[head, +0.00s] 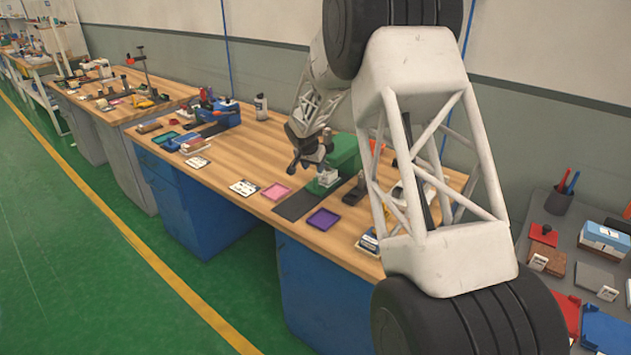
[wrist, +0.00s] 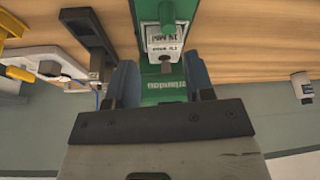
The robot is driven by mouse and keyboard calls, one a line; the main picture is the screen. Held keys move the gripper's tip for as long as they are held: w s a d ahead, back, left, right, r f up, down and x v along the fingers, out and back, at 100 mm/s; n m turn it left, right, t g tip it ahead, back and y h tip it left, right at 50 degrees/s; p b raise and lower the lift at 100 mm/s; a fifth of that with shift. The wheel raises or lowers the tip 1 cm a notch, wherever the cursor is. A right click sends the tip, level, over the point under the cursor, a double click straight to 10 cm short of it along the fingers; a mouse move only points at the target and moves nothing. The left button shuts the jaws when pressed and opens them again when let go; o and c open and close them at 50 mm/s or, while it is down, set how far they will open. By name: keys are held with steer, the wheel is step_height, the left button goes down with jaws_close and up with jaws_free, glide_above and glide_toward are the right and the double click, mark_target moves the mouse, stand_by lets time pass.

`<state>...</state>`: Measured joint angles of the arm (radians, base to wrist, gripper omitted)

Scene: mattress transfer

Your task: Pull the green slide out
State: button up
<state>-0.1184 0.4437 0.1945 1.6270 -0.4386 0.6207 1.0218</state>
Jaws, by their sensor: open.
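A green bench device (head: 345,152) stands on the wooden workbench, with a small white or silver block (head: 328,177) at its front foot. In the wrist view the device's green body (wrist: 165,12) is at the top. The labelled pale block (wrist: 163,42) is below it, and a green part with lettering (wrist: 165,92) lies between my fingers. I cannot tell which green part is the slide. My gripper (head: 308,160) is close over the front of the device. In the wrist view my gripper (wrist: 160,72) is open, one finger on each side of the green part; contact is unclear.
A dark mat (head: 296,206) lies before the device. A pink tray (head: 276,191) and a purple tray (head: 323,219) flank it. A white card (head: 243,187) lies further left.

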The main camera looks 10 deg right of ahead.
mark_target(315, 179)
steer(key=shift+w+a+f, duration=0.2)
steer(key=shift+w+f, duration=0.5)
steer(key=shift+f, duration=0.1)
steer(key=shift+f, duration=0.1)
steer(key=shift+x, duration=3.8)
steer(key=shift+c, duration=0.4)
jaws_close()
